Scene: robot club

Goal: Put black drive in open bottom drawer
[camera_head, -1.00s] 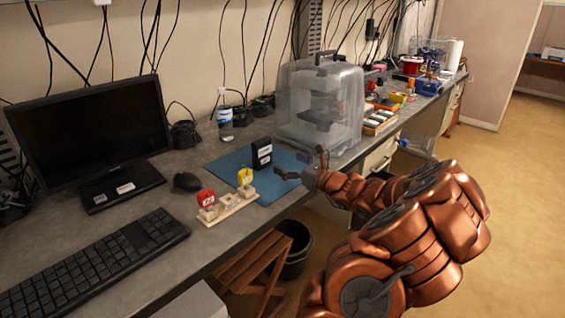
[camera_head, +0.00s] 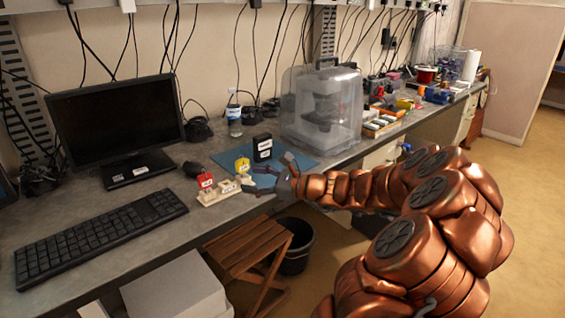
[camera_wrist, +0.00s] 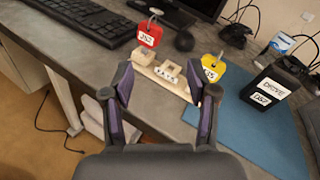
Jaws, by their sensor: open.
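The black drive (camera_head: 262,148) stands upright on the blue mat (camera_head: 292,165) on the workbench, with white labels on its face. In the wrist view the drive (camera_wrist: 269,93) is at the right, its label reading "DRIVE". My gripper (camera_head: 262,180) is open and empty at the bench's front edge, beside the wooden rack and apart from the drive. In the wrist view my gripper (camera_wrist: 160,100) has its two fingers spread, with the rack beyond them. The open bottom drawer cannot be made out; my arm covers part of the area under the bench.
A wooden rack (camera_head: 226,191) holds a red tag (camera_head: 206,180) and a yellow tag (camera_head: 242,164). A clear-covered machine (camera_head: 322,108) stands behind the mat. A keyboard (camera_head: 98,235) and monitor (camera_head: 117,125) are at left. A wooden stool (camera_head: 246,246) and dark bin (camera_head: 297,245) stand below.

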